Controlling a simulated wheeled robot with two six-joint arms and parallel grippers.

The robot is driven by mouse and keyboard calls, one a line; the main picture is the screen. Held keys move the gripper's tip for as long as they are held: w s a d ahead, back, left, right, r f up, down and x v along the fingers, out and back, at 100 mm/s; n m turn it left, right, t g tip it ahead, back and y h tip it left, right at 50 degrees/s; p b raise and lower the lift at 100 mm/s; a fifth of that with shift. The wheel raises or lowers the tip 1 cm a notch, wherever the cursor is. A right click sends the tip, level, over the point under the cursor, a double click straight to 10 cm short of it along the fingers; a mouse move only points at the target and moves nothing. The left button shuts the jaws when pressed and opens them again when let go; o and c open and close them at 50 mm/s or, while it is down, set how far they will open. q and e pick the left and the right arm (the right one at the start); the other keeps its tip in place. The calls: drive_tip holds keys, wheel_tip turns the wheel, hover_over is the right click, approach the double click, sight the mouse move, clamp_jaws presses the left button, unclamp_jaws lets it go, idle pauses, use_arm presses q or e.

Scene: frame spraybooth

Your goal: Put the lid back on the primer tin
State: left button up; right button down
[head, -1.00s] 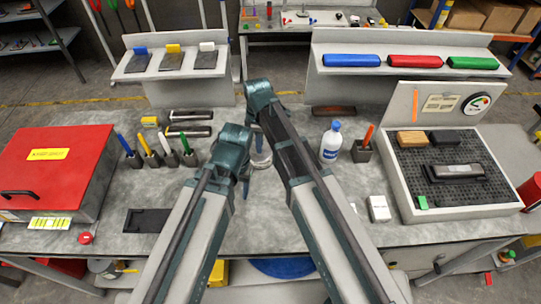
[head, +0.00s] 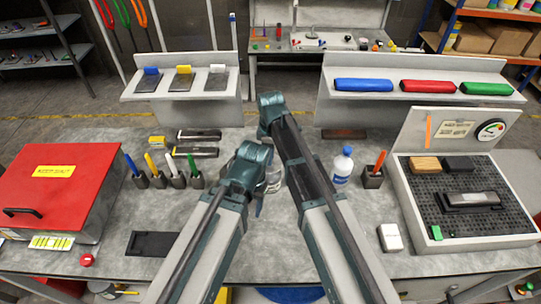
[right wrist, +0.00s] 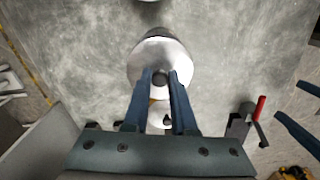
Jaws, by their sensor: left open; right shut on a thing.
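The lid (right wrist: 160,55), a pale silver disc with a dark knob, is in the right wrist view. My right gripper (right wrist: 160,76) is shut on its knob. A dark rounded edge shows just past the lid's far rim; I cannot tell whether it is the primer tin under it. In the head view a silvery round thing (head: 273,179) shows between my arms, partly covered, and I cannot tell lid from tin there. My left gripper (head: 258,206) is low beside it, mostly hidden by its own arm. Its open, empty dark blue fingers show at the right edge of the wrist view (right wrist: 302,111).
A white bottle with a blue cap (head: 343,166) and a holder with an orange marker (head: 373,177) stand right of my right arm. Several marker holders (head: 175,178) and a red box (head: 60,170) are at left. A perforated tray (head: 465,215) is at right.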

drive_tip(key=shift+f+b, duration=1.85)
drive_tip(key=shift+f, duration=0.35)
drive_tip(key=shift+f, duration=0.1)
idle(0.4)
drive_tip(key=shift+c, duration=0.8)
unclamp_jaws()
drive_tip(key=shift+r+p, duration=3.4)
drive_tip(key=shift+r, duration=0.15)
